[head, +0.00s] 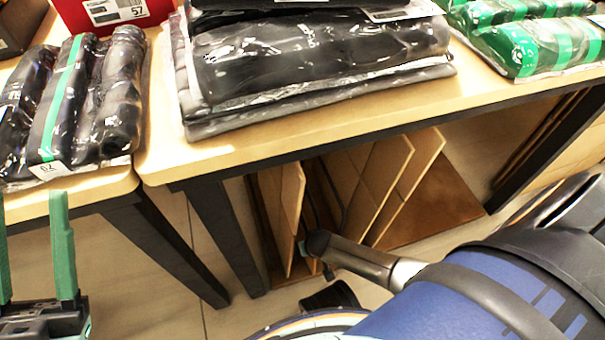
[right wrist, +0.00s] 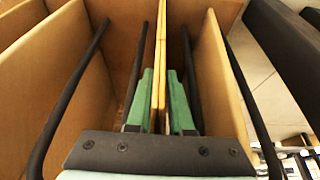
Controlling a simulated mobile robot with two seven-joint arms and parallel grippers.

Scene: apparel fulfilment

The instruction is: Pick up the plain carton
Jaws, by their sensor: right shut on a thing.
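Flat brown cartons stand on edge in a rack under the table, and several panels (head: 382,190) show in the head view. In the right wrist view my right gripper (right wrist: 161,78) has its green fingers on either side of a thin upright plain carton (right wrist: 159,50), shut on it. The carton stands between black rack bars. I cannot tell which panel in the head view is the held one. The right gripper's fingers are hidden in the head view. My left gripper (head: 32,197) is open and empty at the lower left, beside the left table.
Wooden tables (head: 232,148) with dark legs (head: 222,240) stand above and beside the rack. Bagged black garments (head: 320,55), bagged green garments (head: 525,40) and a red box (head: 100,12) lie on top. Other upright panels (right wrist: 215,75) flank the held carton closely.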

